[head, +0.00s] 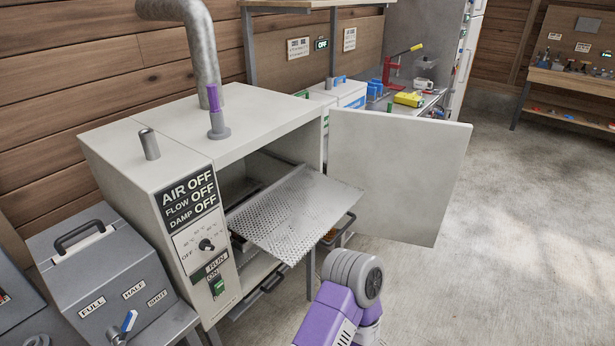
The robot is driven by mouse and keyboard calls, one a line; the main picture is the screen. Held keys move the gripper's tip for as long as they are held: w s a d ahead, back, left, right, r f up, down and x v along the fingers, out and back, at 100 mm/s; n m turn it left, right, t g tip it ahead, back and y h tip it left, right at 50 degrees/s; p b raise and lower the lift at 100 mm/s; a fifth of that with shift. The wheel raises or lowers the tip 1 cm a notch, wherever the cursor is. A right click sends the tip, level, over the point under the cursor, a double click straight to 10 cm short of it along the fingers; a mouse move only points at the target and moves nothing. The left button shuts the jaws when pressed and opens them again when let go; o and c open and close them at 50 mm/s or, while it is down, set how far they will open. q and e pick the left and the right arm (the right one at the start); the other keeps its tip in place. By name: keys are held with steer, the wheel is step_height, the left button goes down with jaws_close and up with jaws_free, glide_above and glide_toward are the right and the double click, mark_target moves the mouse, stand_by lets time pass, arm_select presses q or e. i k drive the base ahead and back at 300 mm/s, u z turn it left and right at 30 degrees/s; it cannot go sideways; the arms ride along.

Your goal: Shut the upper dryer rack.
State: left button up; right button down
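The dryer (255,110) is a pale cabinet at centre left in the head view. Its door (395,170) stands wide open to the right. The upper dryer rack (295,212), a perforated metal tray, sticks well out of the opening and looks empty. Its rear part is inside the cabinet. Below it, dark-edged lower trays (262,290) show, partly hidden by the upper rack and the control panel. A purple and grey part of my arm rises from the bottom edge, in front of the dryer and to the right of the rack. Neither gripper shows.
The dryer's panel (190,205) reads AIR OFF, FLOW OFF, DAMP OFF. A grey lidded box (105,275) stands at left. A cluttered bench (415,105) is behind the door. Open concrete floor (500,240) lies at right.

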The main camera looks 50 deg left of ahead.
mark_target(286, 218)
steer(key=i, duration=0.15)
steer(key=u, duration=1.15)
